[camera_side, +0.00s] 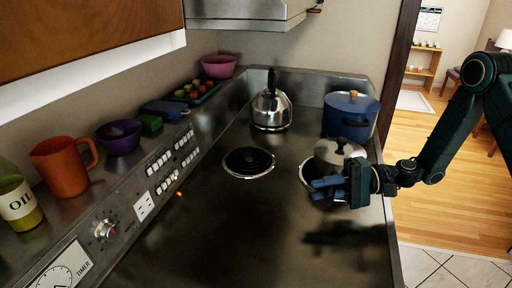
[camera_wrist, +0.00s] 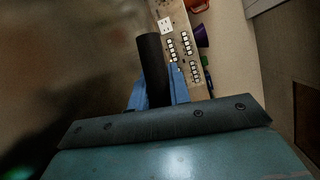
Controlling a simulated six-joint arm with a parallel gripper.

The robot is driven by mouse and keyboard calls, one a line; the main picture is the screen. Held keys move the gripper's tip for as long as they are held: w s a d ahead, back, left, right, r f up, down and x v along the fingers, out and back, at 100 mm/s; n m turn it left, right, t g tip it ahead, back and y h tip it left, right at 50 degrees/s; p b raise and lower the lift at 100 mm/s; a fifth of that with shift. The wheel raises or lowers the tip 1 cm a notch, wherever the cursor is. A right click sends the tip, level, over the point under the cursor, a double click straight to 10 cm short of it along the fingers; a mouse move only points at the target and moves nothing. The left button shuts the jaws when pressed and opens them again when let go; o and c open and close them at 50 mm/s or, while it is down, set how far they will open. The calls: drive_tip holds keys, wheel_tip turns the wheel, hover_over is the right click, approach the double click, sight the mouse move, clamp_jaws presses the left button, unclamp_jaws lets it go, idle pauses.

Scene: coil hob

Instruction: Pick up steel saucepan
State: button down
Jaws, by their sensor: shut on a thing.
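I cannot tell whether the pan's base touches the burner.
A blue pot (camera_side: 350,116) stands close behind the saucepan. A steel kettle (camera_side: 271,110) is at the back, and a bare coil (camera_side: 249,162) is to the left. The front hob surface is clear. A back ledge holds an orange jug (camera_side: 64,165), bowls and an oil bottle (camera_side: 18,200).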

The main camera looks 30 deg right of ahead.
drive_tip(key=shift+r, duration=0.3)
wheel_tip(320, 180, up, 9)
idle(1.5)
drive_tip(key=shift+r, duration=0.25)
idle(0.6)
